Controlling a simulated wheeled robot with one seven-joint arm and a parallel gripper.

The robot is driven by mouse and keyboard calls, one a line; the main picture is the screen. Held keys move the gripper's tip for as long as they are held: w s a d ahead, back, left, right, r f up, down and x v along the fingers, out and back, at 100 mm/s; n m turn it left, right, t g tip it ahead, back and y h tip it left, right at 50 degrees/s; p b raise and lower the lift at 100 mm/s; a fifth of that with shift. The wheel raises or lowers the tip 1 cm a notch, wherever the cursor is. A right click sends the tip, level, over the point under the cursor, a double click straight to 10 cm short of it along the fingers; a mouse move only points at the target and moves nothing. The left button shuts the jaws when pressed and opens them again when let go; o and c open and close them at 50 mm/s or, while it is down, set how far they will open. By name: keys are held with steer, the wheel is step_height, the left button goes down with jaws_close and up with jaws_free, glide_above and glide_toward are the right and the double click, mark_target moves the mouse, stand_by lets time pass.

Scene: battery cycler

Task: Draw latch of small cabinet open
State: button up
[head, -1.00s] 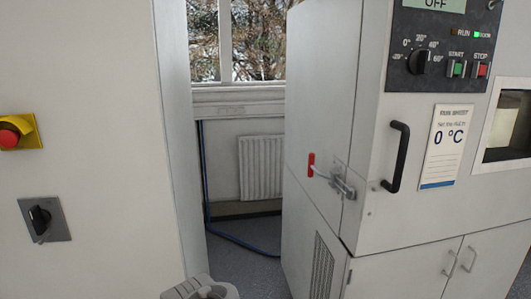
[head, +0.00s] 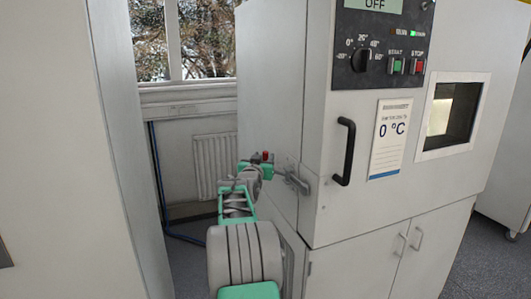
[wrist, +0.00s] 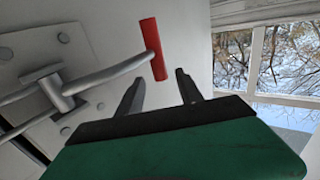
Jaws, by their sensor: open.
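The small cabinet (head: 375,220) is a white box with a black door handle. Its latch (head: 292,177) is a metal toggle on the side near the door edge, ending in a red grip (head: 265,155). In the wrist view the latch's metal arm (wrist: 115,75) runs from a bracket to the red grip (wrist: 153,48). My gripper (wrist: 158,85) is open, with its two dark fingers pointing towards the red grip and a small gap between. Nothing is between the fingers. In the head view my arm covers part of the latch, and my fingertips are hard to make out.
The cabinet's control panel (head: 382,38) has a knob and START and STOP buttons. A black handle (head: 345,152) stands out from the door. A white wall panel (head: 60,150) is close on the left. A radiator (head: 214,165) and window are behind the gap.

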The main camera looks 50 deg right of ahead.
mark_target(265, 155)
steer(key=p+x, duration=0.1)
steer(key=x, duration=0.3)
steer(key=shift+d, duration=0.1)
jaws_close()
stand_by(0.3)
stand_by(0.9)
